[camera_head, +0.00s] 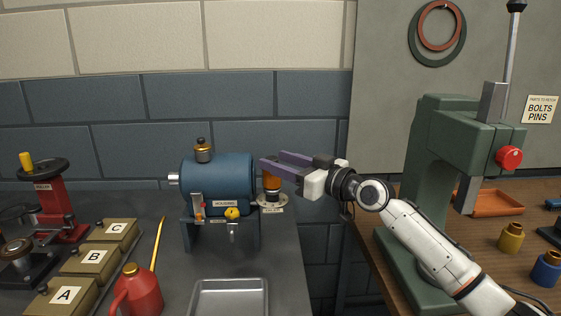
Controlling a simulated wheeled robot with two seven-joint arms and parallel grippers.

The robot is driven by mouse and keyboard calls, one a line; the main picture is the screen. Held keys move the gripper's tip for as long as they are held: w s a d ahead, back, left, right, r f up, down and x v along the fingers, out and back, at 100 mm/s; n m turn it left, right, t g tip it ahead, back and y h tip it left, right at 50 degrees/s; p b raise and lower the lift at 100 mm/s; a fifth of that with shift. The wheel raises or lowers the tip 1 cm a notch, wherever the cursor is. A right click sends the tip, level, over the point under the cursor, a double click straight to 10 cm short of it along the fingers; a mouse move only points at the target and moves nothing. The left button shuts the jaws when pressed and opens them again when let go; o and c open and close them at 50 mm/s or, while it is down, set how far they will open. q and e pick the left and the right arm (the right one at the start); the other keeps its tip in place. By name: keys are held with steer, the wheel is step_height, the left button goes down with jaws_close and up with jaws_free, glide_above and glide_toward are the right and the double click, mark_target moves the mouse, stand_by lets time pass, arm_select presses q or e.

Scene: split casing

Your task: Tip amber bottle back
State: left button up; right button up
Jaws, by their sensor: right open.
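An amber bottle (271,181) shows just below the purple fingers of my right gripper (273,160). Its upper part is hidden behind the fingers. It stands over a pale round base (271,201) at the right end of the blue casing (217,182); I cannot tell whether it is tilted. My right gripper is open, its fingers pointing left at the height of the bottle's top. I cannot tell whether they touch the bottle or sit around it. My left gripper is not in view.
A metal tray (230,283), red oil can (138,292) and boxes marked A, B and C (107,230) occupy the grey bench. A green press (430,170) stands on the wooden bench at right. A gap separates the benches.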

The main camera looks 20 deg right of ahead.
steer(key=c, duration=0.8)
jaws_close()
